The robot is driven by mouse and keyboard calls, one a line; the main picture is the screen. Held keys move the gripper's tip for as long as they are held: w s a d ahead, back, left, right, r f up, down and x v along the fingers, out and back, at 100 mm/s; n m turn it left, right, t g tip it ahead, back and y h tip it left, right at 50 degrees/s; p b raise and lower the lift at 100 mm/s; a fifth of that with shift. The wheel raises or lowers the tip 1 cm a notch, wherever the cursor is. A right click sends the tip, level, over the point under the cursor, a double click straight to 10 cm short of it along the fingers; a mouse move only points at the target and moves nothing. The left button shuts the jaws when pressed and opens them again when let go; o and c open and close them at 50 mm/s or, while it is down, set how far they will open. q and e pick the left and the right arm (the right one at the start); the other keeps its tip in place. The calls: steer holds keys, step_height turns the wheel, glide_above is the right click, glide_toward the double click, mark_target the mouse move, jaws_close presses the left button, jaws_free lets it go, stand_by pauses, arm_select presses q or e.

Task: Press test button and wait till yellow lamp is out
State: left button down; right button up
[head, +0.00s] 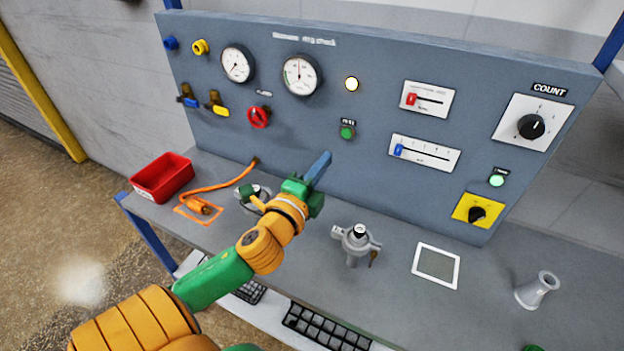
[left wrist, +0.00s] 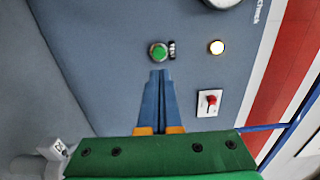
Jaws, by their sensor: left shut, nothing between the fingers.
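The green test button (head: 347,132) sits on the grey upright panel, below a small dark label. The yellow lamp (head: 352,84) is above it and glows pale yellow-white, so it looks lit. My left gripper (head: 325,158) is shut and empty, its blue fingers pointing at the panel just left of and below the button. In the left wrist view the closed fingertips (left wrist: 160,73) lie just short of the green button (left wrist: 158,52), apart from it in the picture. The lamp (left wrist: 216,47) shows bright to the right of the button.
The panel also carries gauges (head: 300,75), a red knob (head: 258,116), sliders (head: 425,152) and a COUNT dial (head: 531,127). On the bench are a red bin (head: 162,177), an orange hose (head: 222,186), a grey valve fitting (head: 357,240) and a grey flanged piece (head: 538,290).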

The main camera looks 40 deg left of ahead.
arm_select(q)
steer(key=p+v, duration=0.1)
steer(key=v, duration=0.3)
stand_by(0.3)
steer(key=shift+s+r, duration=0.1)
steer(key=shift+s, duration=0.1)
